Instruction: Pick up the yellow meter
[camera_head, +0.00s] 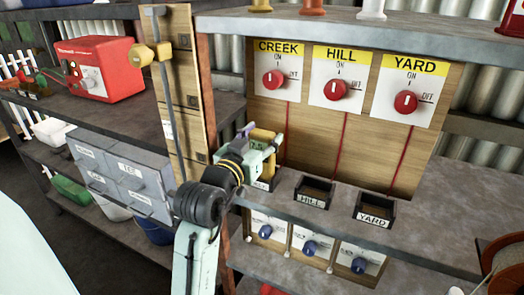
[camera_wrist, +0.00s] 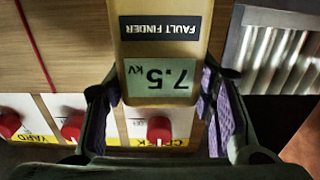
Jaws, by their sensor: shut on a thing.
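The yellow meter (camera_head: 266,135) is at the left end of the shelf with the labelled holders, in front of the wooden switch panel. In the wrist view the meter (camera_wrist: 160,55) fills the top middle, upside down, with a "FAULT FINDER" label and a screen reading 7.5 kV. My gripper (camera_head: 257,146) is shut on the meter, with purple pads against both its sides in the wrist view. The leftmost holder (camera_head: 262,185) is just below, partly hidden by my gripper. I cannot tell whether the meter touches it.
Red rotary switches for CREEK (camera_head: 274,79), HILL (camera_head: 336,90) and YARD (camera_head: 405,102) are on the panel behind. The HILL holder (camera_head: 312,200) and YARD holder (camera_head: 374,221) stand to the right. A wooden post (camera_head: 182,60) with a yellow-ended rod stands to the left.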

